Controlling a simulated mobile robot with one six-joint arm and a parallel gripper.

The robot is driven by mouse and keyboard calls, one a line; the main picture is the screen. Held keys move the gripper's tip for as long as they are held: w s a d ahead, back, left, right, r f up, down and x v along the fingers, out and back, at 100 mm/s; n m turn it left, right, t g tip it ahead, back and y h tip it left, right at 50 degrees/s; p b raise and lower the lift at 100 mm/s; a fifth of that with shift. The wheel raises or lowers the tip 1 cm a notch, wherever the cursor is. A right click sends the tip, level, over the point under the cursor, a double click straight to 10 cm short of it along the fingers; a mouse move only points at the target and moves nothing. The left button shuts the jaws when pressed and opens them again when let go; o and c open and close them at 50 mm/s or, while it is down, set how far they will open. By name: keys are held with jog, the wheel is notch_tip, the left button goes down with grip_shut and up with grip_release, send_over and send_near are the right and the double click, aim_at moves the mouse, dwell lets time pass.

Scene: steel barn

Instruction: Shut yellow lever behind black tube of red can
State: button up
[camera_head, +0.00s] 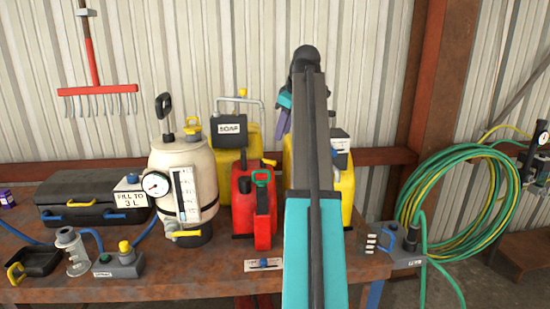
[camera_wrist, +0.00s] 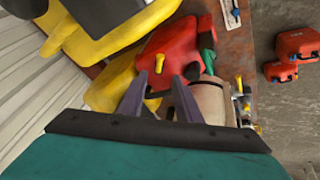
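The red can (camera_head: 243,190) stands on the rusty bench, its black tube (camera_head: 245,172) rising at the top. A yellow lever (camera_head: 268,162) sticks out behind the tube. In the wrist view the red can (camera_wrist: 172,42) lies ahead, with a small upright yellow lever (camera_wrist: 159,63) on it. My gripper (camera_wrist: 159,78) is open; its two purple fingers point at this lever, one to each side, with a gap between them. I cannot tell whether they touch anything. In the head view my arm hides most of the gripper.
A green-handled red container (camera_head: 264,215) stands before the can. A cream sprayer tank (camera_head: 181,160) is on the left. Yellow containers, one labelled SOAP (camera_head: 229,128), stand behind. A black case (camera_head: 95,197) lies far left; a green hose (camera_head: 440,205) hangs right. Red cases (camera_wrist: 298,46) are on the floor.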

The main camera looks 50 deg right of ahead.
aim_at(273, 162)
jog(key=p+x, duration=0.2)
jog(key=x, duration=1.1)
jog(key=shift+p, duration=0.3)
grip_shut()
